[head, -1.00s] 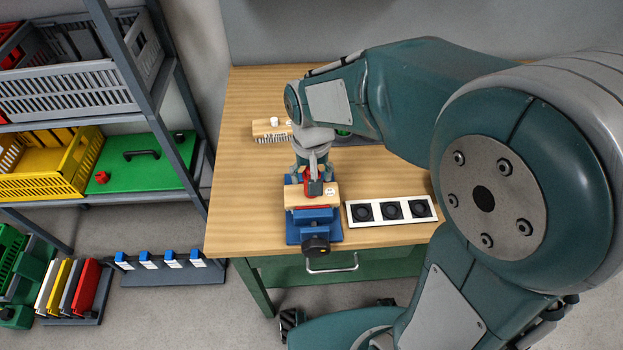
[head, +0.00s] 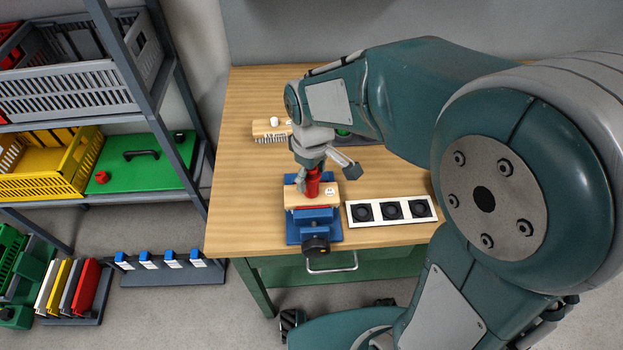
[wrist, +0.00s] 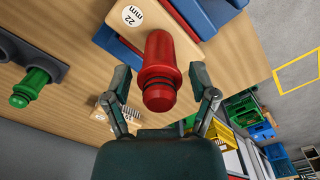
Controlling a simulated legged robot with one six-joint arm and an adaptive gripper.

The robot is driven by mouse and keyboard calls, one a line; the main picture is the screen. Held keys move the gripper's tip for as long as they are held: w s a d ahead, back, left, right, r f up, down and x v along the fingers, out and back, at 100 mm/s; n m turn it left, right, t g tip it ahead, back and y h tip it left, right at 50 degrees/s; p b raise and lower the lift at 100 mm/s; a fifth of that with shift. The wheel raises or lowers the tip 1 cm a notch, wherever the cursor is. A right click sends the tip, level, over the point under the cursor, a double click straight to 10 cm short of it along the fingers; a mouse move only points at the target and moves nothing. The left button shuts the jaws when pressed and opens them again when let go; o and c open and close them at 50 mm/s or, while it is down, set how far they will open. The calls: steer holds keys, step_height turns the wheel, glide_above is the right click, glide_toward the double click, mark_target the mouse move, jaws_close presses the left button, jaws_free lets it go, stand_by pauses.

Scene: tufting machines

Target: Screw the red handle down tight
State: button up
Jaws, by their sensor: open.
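The red handle (head: 313,183) stands on a light wooden block (head: 297,196) clamped in a blue vise (head: 292,231). In the wrist view the red handle (wrist: 160,55) points up toward the camera, beside a round "22 mm" label on the block (wrist: 128,20). My gripper (head: 326,174) is over the handle from above. In the wrist view my gripper (wrist: 161,88) is open, with one finger on each side of the handle and visible gaps between. Whether the handle's base sits flush on the block is not clear.
A white-framed strip with black round sockets (head: 390,211) lies right of the vise. A wooden brush (head: 268,128) lies behind it. A green knob (wrist: 33,85) shows in the wrist view. The table's left side (head: 245,190) is clear. A shelf (head: 150,80) stands at the left.

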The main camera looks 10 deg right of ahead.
steer(key=n, duration=0.3)
steer(key=shift+n, duration=2.4)
